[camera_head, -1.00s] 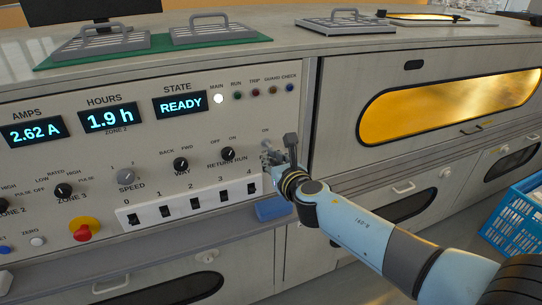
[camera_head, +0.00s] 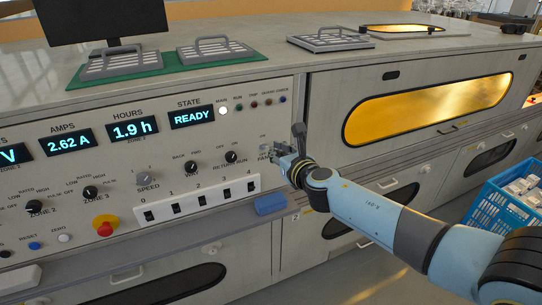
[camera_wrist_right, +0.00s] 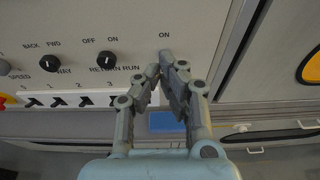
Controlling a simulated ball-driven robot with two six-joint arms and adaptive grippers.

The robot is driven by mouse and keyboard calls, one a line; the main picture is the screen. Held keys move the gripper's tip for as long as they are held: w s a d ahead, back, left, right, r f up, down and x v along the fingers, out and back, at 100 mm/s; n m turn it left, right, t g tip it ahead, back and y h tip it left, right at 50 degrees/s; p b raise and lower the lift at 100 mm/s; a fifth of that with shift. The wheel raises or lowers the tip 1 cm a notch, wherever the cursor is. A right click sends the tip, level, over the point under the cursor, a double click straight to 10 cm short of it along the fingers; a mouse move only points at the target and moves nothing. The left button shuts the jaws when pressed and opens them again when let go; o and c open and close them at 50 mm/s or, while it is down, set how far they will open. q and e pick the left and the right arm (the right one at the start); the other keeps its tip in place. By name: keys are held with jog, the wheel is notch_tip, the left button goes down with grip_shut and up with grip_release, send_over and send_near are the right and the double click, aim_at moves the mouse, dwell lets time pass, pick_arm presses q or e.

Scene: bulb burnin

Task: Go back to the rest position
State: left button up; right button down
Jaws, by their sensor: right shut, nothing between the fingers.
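My right gripper (camera_head: 272,155) is in front of the right end of the control panel (camera_head: 100,165), just right of the RETURN RUN knob (camera_head: 232,156). In the right wrist view its fingers (camera_wrist_right: 164,68) are closed together with nothing between them. They hide part of the panel below an ON label, and I cannot tell if they touch it. My right arm (camera_head: 365,210) comes in from the lower right. My left gripper is not in view.
A blue crate (camera_head: 484,212) with white items stands at the lower right. A blue block (camera_head: 270,203) sits below the gripper. Metal trays with handles lie on a green mat (camera_head: 165,69) on top. An oven window (camera_head: 430,108) glows to the right. A red button (camera_head: 104,230) is at left.

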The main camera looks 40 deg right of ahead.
jog(key=s+a+f+m+g+b, duration=0.1)
jog(key=s+f+m+g+b, duration=0.25)
jog(key=s+f, duration=0.75)
jog(key=s+a+f+m+g+b, duration=0.15)
jog(key=s+f+m+b, duration=0.35)
jog(key=f, duration=0.9)
jog(key=s+a+f+m+g+b, duration=0.1)
jog(key=s+f+m+g+b, duration=0.25)
jog(key=s+f, duration=0.8)
pick_arm(q)
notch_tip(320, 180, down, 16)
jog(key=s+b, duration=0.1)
jog(key=b, duration=0.3)
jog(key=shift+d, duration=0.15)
pick_arm(e)
jog(key=s+a+f+m+g+y, duration=0.1)
jog(key=s+a+f+m+g, duration=0.1)
jog(key=s+f+m, duration=0.3)
jog(key=s+a+f+m+g, duration=0.1)
jog(key=s+a+f+m, duration=0.1)
jog(key=s+f+m, duration=0.4)
jog(key=s+a+f+m+g+y, duration=0.1)
jog(key=s+f+m, duration=0.4)
jog(key=s+m, duration=0.5)
jog(key=s+g, duration=0.1)
jog(key=s, duration=0.4)
jog(key=shift+a+f+g+y, duration=0.2)
jog(key=shift+a+g+y, duration=0.1)
jog(key=shift+a+g, duration=0.1)
